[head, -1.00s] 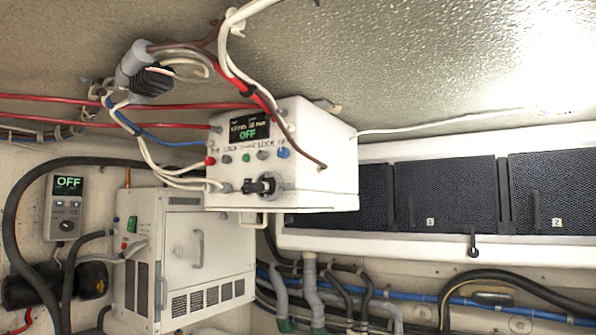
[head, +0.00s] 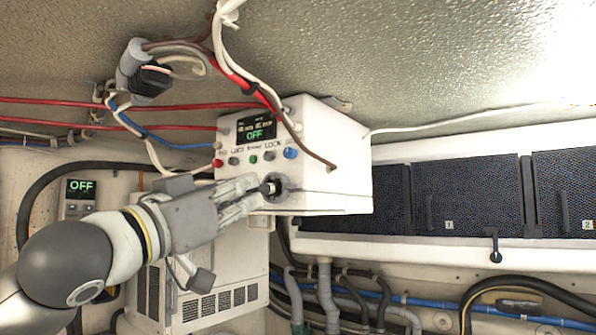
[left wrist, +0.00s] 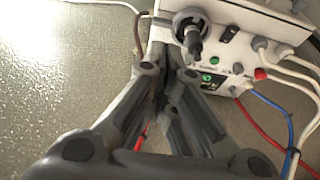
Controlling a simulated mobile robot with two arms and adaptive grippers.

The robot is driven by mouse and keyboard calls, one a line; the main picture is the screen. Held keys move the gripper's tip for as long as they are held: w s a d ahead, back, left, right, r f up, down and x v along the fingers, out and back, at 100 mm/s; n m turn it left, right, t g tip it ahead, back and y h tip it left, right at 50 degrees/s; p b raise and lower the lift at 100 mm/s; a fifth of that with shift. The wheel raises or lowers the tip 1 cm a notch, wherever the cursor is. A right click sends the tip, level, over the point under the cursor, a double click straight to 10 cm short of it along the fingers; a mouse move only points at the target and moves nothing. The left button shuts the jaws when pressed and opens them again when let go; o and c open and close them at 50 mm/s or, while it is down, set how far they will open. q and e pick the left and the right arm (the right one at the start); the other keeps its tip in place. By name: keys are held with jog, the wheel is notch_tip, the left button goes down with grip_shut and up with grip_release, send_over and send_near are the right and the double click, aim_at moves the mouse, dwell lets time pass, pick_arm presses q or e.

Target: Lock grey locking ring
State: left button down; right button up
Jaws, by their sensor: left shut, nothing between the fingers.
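The grey locking ring (head: 281,187) sits around a dark connector on the front of a white control box (head: 335,170). In the left wrist view the ring (left wrist: 187,20) is near the top, with the dark connector sticking out of it. My left gripper (head: 256,191) reaches in from the left, its fingertips just left of the connector and partly in front of it. In the left wrist view the left gripper (left wrist: 172,82) is shut with nothing between its fingers, below the connector. I cannot tell whether it touches. My right gripper is not in view.
Red, white and brown cables hang over and beside the box. A white cabinet (head: 232,270) stands below. Dark panels (head: 466,195) line the wall to the right.

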pick_arm(q)
jog(key=shift+s+d+r, duration=0.1)
jog(key=shift+s+r, duration=0.3)
jog(key=shift+r, duration=0.1)
jog(key=p+x, duration=0.5)
jog(key=x, duration=0.5)
jog(key=shift+s+r, duration=0.1)
jog(key=shift+r, duration=0.05)
